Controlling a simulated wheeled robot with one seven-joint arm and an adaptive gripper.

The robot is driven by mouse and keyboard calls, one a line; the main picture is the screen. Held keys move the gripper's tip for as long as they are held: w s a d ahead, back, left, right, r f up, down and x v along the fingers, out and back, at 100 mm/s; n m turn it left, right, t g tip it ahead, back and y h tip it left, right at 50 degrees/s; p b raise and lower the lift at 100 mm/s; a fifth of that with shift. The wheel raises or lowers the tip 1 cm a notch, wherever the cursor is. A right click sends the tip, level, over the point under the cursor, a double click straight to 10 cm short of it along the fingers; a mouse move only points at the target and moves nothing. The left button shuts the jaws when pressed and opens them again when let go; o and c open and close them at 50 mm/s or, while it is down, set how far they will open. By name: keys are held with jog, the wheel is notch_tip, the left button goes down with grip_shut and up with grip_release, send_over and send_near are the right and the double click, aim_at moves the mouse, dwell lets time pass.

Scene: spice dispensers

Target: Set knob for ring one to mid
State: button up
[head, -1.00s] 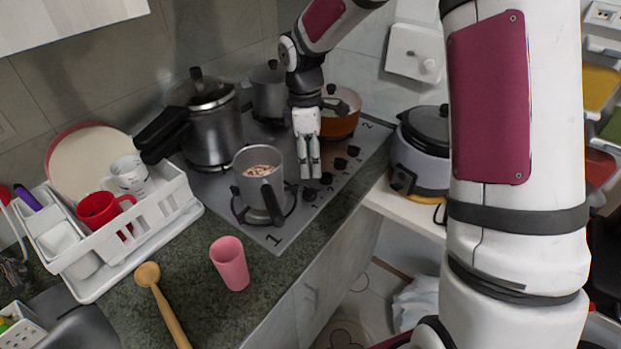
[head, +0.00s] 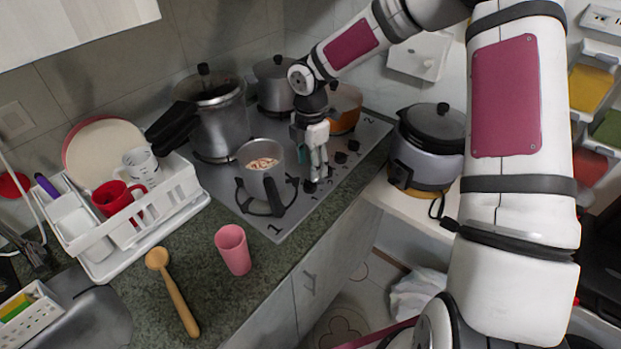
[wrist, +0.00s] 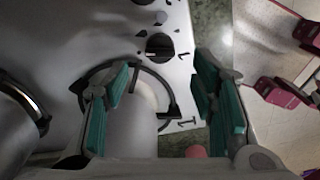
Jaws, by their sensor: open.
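The cooktop (head: 228,188) has a row of dark knobs along its right side. In the wrist view, the black knob marked 1 (wrist: 159,46) has a light pointer line and lies beyond and roughly between my fingertips, apart from both. In the head view, a knob near the front (head: 308,186) sits just below my gripper (head: 318,172). My gripper is open and empty, pointing down, with teal finger pads; it also shows in the wrist view (wrist: 164,68). A large printed 1 (head: 275,228) marks the front corner. A grey pot with food (head: 262,182) stands on the front ring.
A pressure cooker (head: 222,130), a grey pot (head: 273,85) and an orange pot (head: 345,108) stand behind. A rice cooker (head: 428,145) stands to the right. A pink cup (head: 233,250), a wooden spoon (head: 174,290) and a dish rack (head: 160,202) occupy the counter.

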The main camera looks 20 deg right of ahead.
aim_at(310, 182)
notch_tip(310, 182, down, 6)
jog(key=shift+r, duration=0.1)
dwell(0.4)
jog(key=c, duration=1.2)
